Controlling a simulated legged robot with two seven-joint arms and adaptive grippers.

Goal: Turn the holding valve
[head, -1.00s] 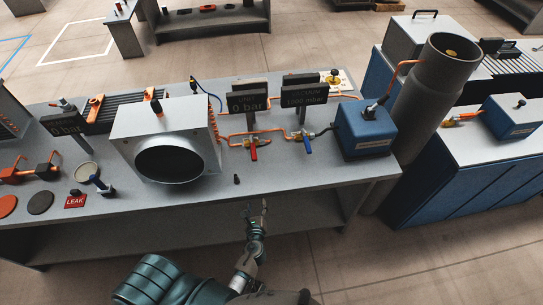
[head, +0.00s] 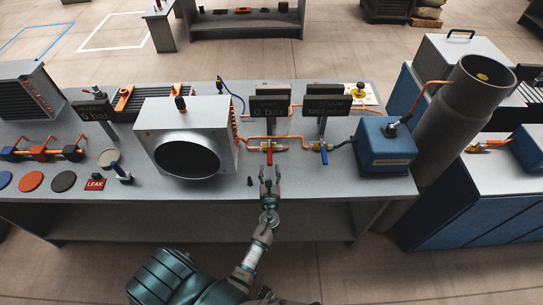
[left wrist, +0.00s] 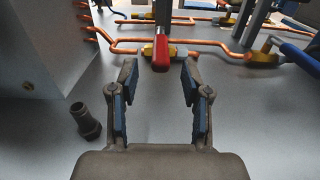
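Two valves sit on the copper pipe along the table: one with a red handle (head: 269,154) and one with a blue handle (head: 324,155). I cannot tell from the pictures which is called the holding valve. My left gripper (head: 269,174) is just in front of the red handle. In the left wrist view the gripper (left wrist: 158,85) is open and empty, and the red handle (left wrist: 160,53) stands just beyond and between its fingertips, apart from them. The blue handle (left wrist: 300,58) is to the right. My right gripper is not in view.
A grey box with a round duct opening (head: 187,160) stands left of the red valve. A blue pump box (head: 385,146) is on the right. Display signs (head: 270,107) stand behind the valves.

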